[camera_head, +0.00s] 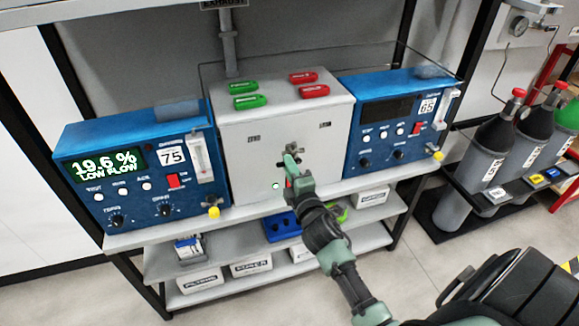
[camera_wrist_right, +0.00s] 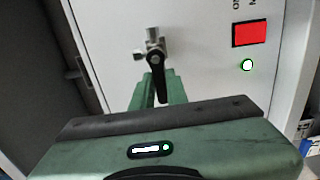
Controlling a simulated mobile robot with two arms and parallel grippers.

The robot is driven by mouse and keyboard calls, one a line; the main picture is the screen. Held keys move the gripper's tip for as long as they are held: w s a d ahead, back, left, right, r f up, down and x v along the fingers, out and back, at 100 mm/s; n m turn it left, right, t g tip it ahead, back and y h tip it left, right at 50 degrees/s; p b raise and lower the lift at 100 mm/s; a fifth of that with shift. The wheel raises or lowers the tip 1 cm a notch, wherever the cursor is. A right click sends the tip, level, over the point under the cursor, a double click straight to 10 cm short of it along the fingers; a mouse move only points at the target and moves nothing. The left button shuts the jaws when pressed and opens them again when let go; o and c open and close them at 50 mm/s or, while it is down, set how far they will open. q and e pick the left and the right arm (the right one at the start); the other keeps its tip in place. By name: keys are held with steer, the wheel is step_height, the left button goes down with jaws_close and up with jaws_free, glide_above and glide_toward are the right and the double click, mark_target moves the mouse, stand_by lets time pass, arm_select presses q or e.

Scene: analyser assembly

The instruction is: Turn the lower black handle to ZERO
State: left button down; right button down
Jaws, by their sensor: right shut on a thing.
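The grey box (camera_head: 237,165) stands between two blue analysers. A small metal valve (camera_head: 291,150) sits on its front. In the right wrist view the valve body (camera_wrist_right: 153,45) is bare metal, and its black handle (camera_wrist_right: 157,70) extends down from it toward my fingers. My right gripper (camera_head: 292,160) is at the valve, shut on the black handle, with its green fingers (camera_wrist_right: 158,92) around the handle's end. The fingers hide much of the handle in the head view. Small labels on the box front are too small to read surely. My left gripper is not in view.
The left blue analyser (camera_head: 130,200) displays "19.6 % LOW FLOW". The right blue analyser (camera_head: 375,140) has a dark display. A green light (camera_head: 275,186) glows low on the box. Gas cylinders (camera_head: 480,170) stand at the right. White bins (camera_head: 250,267) sit on the shelf below.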

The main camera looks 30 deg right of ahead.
steer(key=c, duration=1.4)
jaws_free()
steer(key=b+v, duration=0.1)
steer(key=v, duration=0.6)
steer(key=shift+s, duration=0.4)
